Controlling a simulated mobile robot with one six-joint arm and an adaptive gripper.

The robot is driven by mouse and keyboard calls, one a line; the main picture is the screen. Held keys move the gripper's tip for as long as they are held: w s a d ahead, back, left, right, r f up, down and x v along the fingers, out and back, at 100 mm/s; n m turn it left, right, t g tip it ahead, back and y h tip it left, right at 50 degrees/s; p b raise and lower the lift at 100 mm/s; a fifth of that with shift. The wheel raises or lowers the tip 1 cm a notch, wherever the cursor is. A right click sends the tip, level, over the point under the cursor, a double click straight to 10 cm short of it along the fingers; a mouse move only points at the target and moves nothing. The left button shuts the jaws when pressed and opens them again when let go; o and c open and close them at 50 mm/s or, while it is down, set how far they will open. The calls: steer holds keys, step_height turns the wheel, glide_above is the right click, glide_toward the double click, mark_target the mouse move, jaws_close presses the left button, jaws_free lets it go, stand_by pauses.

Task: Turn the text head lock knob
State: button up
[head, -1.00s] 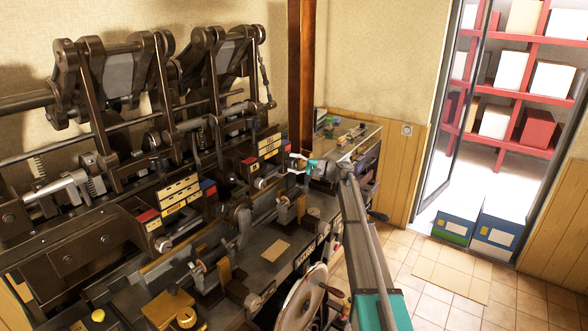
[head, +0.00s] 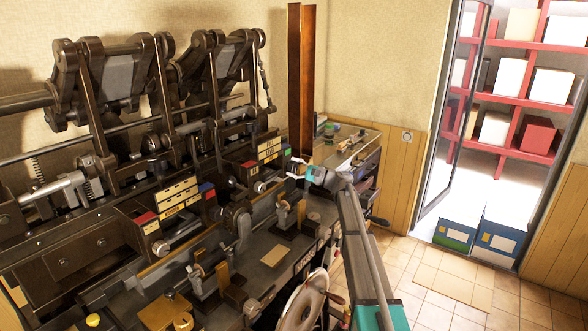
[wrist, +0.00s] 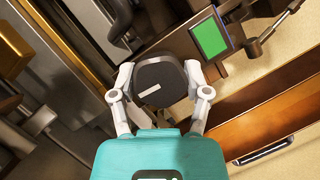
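My gripper (head: 296,170) is at the far end of the press bed in the head view, its two pale fingers pointing left. In the wrist view my gripper (wrist: 159,68) has its fingers spread on either side of a dark, rounded-square knob (wrist: 162,76) with a short white mark. I take this to be the text head lock knob. The fingertips are very near its sides; I cannot tell whether they touch it. The knob cannot be made out clearly in the head view.
The dark cam press (head: 105,245) fills the left and centre. A side bench (head: 345,143) stands behind my gripper. A small green screen (wrist: 210,38) and a wooden drawer front (wrist: 260,140) lie to the right in the wrist view. Tiled floor (head: 440,275) is open at right.

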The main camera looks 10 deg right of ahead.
steer(key=o, duration=0.4)
steer(key=shift+n+g+p, duration=0.3)
steer(key=shift+n+p, duration=0.05)
steer(key=shift+n, duration=0.15)
